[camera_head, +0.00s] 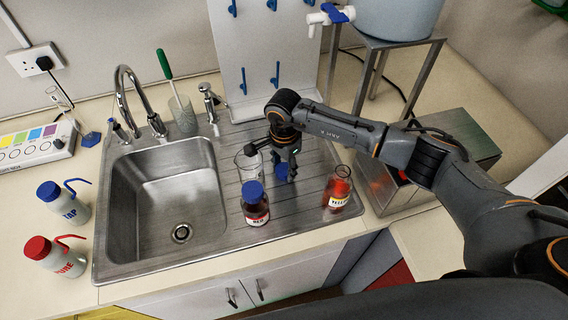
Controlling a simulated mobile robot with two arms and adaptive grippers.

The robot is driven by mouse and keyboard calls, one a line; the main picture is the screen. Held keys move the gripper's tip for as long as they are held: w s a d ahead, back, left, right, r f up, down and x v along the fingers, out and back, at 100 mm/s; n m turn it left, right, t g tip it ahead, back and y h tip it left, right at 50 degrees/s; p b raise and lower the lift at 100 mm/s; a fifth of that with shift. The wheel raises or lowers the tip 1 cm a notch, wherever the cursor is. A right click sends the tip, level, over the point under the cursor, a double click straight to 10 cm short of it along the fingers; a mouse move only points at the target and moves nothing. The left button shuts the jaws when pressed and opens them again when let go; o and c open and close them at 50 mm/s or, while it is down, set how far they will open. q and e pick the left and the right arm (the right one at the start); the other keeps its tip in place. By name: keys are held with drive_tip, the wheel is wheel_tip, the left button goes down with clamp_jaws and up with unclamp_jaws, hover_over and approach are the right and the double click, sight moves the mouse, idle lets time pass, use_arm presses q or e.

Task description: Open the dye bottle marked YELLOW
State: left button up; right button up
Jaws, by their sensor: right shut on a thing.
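The dye bottle with a yellow label (336,200) stands on the drainboard at the right, its mouth bare with no cap on it. My right gripper (287,170) is over the drainboard to the left of that bottle, apart from it. It is shut on a blue cap (282,172), which partly shows below the fingers. A dye bottle marked RED (256,212) with a blue cap stands to the left and nearer the front edge. My left gripper is not in view.
A glass beaker (243,167) stands close left of my right gripper. The sink basin (170,205) with its tap is further left. A TAP wash bottle (62,206) and a red-topped one (53,258) stand left of the sink. A metal box (455,140) is at right.

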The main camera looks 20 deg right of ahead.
drive_tip(key=shift+f, duration=0.15)
drive_tip(key=o, duration=1.3)
